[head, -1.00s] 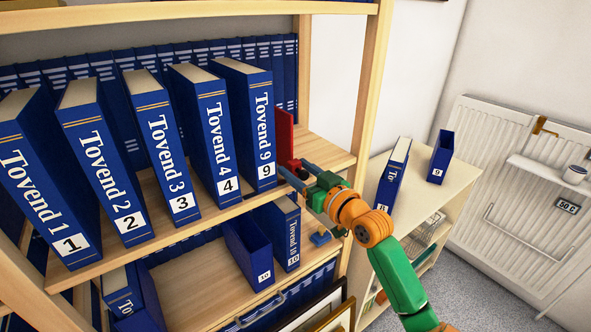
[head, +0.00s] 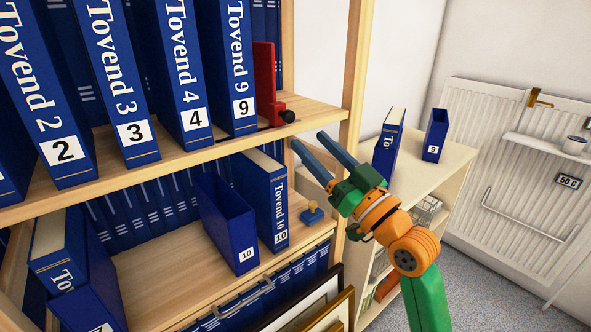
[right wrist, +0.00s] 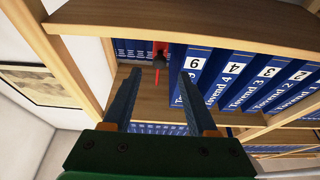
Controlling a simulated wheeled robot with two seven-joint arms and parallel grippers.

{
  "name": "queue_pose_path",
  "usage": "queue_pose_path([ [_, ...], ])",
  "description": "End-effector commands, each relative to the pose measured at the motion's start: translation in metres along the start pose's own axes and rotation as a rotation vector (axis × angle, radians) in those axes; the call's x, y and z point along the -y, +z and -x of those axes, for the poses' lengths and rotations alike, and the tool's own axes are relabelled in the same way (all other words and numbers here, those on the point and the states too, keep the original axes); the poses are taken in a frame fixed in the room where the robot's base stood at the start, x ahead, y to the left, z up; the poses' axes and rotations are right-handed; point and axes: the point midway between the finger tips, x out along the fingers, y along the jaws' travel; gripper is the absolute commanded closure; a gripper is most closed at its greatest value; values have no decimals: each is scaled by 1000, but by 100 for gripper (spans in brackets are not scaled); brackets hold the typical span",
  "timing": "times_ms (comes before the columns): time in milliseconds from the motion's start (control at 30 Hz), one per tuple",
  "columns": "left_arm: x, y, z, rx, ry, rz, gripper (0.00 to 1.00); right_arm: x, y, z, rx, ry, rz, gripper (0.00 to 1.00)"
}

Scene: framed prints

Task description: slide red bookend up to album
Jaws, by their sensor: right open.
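The red bookend (head: 265,85) stands upright on the upper wooden shelf, close to the right side of the Tovend 9 album (head: 238,60). The album's spine hides part of it, so I cannot tell whether they touch. A black knob (head: 288,116) sticks out at its front. My right gripper (head: 309,141) is open and empty, in front of the shelf and apart from the bookend. In the right wrist view the bookend (right wrist: 161,48) shows beyond and between the open fingers (right wrist: 160,70), beside album 9 (right wrist: 193,65). My left gripper is not in view.
Albums 2, 3 and 4 (head: 187,70) stand left of album 9. The shelf right of the bookend is bare up to the wooden post (head: 355,70). Below are an empty slipcase (head: 228,225), Tovend 10 (head: 267,200) and a blue stamp (head: 312,212). A low cabinet (head: 430,160) stands right.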

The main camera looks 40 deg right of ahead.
Motion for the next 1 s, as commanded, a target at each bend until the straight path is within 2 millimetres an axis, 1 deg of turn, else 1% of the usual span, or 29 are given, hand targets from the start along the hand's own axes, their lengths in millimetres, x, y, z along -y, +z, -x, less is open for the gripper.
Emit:
queue_pose_path([
  [33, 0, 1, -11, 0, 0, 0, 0, 0, 5, 3, -19, 1, 0, 42],
  [67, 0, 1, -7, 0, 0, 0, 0, 0, 1, 0, -25, 1, 0, 42],
  [133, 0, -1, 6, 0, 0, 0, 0, 0, -8, -14, -29, 1, -1, 42],
  [200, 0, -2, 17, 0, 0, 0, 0, 0, -10, -31, -27, 1, -3, 42],
  [300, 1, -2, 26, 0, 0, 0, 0, 0, -10, -50, -26, 1, -1, 42],
  [400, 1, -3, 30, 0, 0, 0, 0, -1, -8, -63, -24, 2, -2, 42],
  [500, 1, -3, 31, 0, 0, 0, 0, 0, -6, -68, -23, 2, 2, 42],
  [700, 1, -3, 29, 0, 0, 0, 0, 0, -4, -68, -22, 2, 3, 42],
  [767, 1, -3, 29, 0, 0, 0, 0, 0, -4, -68, -22, 1, 3, 58],
  [800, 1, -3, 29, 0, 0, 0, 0, 0, -4, -68, -22, 1, 2, 69],
  [867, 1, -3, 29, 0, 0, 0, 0, 0, -4, -68, -22, 1, 2, 85],
  [900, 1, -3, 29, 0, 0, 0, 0, 0, -4, -68, -22, 1, 2, 96],
  [933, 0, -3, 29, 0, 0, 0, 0, 0, -4, -68, -22, 1, 2, 100],
  [1000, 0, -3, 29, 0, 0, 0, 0, 0, -4, -68, -22, 1, 2, 100],
])
